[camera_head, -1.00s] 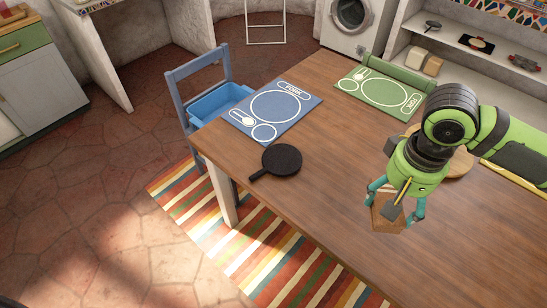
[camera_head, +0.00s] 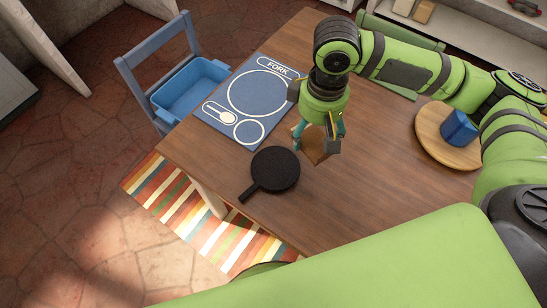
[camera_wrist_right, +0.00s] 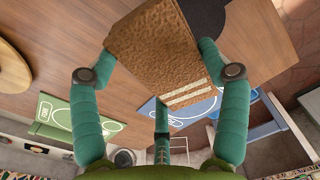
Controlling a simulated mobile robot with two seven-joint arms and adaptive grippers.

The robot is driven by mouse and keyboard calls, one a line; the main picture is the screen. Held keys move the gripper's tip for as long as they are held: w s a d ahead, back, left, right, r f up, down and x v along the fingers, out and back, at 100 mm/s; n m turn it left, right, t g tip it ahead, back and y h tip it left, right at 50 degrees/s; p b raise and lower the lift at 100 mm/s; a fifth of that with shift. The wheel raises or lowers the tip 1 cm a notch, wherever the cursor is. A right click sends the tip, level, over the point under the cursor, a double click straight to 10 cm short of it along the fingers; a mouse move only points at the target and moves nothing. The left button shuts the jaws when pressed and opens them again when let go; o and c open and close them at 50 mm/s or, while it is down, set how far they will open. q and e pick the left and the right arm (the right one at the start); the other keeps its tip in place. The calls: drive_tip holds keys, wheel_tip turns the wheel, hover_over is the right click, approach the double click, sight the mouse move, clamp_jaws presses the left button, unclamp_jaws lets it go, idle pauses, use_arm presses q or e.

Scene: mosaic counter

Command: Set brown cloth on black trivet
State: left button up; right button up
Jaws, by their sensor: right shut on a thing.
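The black trivet (camera_head: 275,170), round with a handle, lies on the wooden table near its front left edge. My right gripper (camera_head: 318,142) is shut on the brown cloth (camera_head: 312,153), just right of the trivet in the head view and apparently above the table. In the right wrist view the cloth (camera_wrist_right: 155,45) is a folded brown block with pale stripes, between my right gripper's teal fingers (camera_wrist_right: 158,55). Part of the dark trivet (camera_wrist_right: 204,14) shows beyond the cloth at the top. In the head view the gripper partly hides the cloth. My left gripper is not in view.
A blue placemat (camera_head: 222,118) lies behind the trivet. A round wooden board (camera_head: 432,135) with a blue cup (camera_head: 459,128) stands at the right. A blue chair (camera_head: 150,60) and blue bin (camera_head: 180,95) are left of the table. The table right of the trivet is clear.

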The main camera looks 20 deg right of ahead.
wheel_tip(320, 180, down, 5)
drive_tip(key=s+d+n+b, duration=0.1)
drive_tip(key=s+d+n, duration=0.1)
drive_tip(key=n, duration=0.2)
hover_over(278, 164)
wheel_tip(278, 164, down, 8)
drive_tip(key=shift+d, duration=0.1)
drive_tip(key=shift+f, duration=0.2)
wheel_tip(278, 164, down, 3)
drive_tip(key=shift+f, duration=0.1)
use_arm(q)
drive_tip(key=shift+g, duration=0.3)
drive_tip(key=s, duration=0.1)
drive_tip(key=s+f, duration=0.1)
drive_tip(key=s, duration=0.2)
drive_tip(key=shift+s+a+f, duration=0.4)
use_arm(e)
drive_tip(key=shift+f, duration=0.35)
drive_tip(key=shift+f, duration=0.1)
